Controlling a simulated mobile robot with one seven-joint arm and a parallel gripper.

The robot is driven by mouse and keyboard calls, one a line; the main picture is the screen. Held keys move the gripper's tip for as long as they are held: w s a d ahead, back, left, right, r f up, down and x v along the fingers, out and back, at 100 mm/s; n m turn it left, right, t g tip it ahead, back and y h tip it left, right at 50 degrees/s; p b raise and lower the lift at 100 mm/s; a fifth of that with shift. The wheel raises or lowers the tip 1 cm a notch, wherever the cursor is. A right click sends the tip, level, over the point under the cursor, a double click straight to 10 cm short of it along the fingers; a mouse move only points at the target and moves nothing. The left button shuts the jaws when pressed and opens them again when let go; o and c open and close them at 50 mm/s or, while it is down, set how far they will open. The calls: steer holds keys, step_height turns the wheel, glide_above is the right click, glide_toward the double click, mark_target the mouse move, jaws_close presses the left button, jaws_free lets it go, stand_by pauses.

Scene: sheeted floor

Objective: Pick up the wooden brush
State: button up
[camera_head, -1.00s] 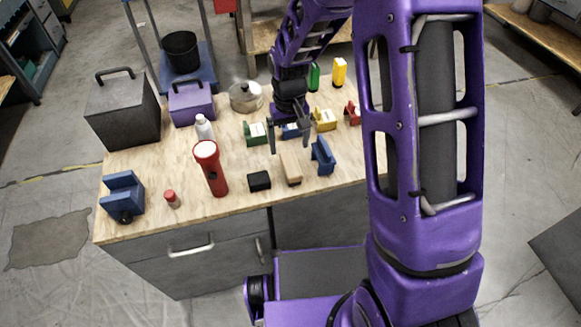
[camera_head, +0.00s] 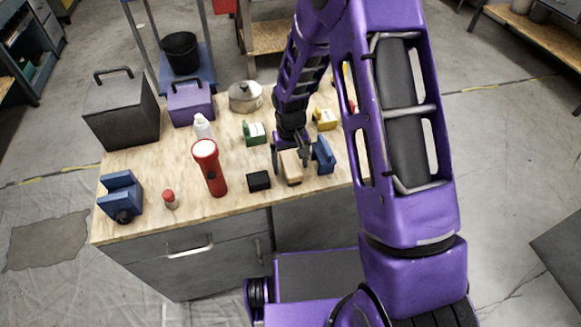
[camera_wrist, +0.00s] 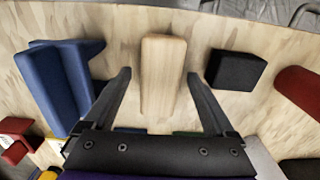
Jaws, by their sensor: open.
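The wooden brush (camera_head: 291,167) is a pale tan block lying on the plywood bench top. In the wrist view the brush (camera_wrist: 163,75) lies lengthwise between the two fingers, with a visible gap on each side. My gripper (camera_head: 291,158) is open and just over the bench at the brush. In the wrist view my gripper (camera_wrist: 160,76) has its dark fingertips spread to either side of the brush, holding nothing. The bristle side of the brush cannot be made out.
A blue clamp-like block (camera_head: 324,156) stands close right of the brush, and a black block (camera_head: 259,181) close left. A red flashlight (camera_head: 209,168) stands further left. A green block (camera_head: 254,133) and a yellow block (camera_head: 325,119) are behind. The bench's front edge is near.

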mark_target(291, 163)
jaws_close()
step_height(291, 163, up, 10)
steer(key=shift+r+p, duration=0.1)
steer(key=shift+p, duration=0.45)
stand_by(0.3)
steer(key=c, duration=0.8)
jaws_free()
steer(key=c, duration=0.5)
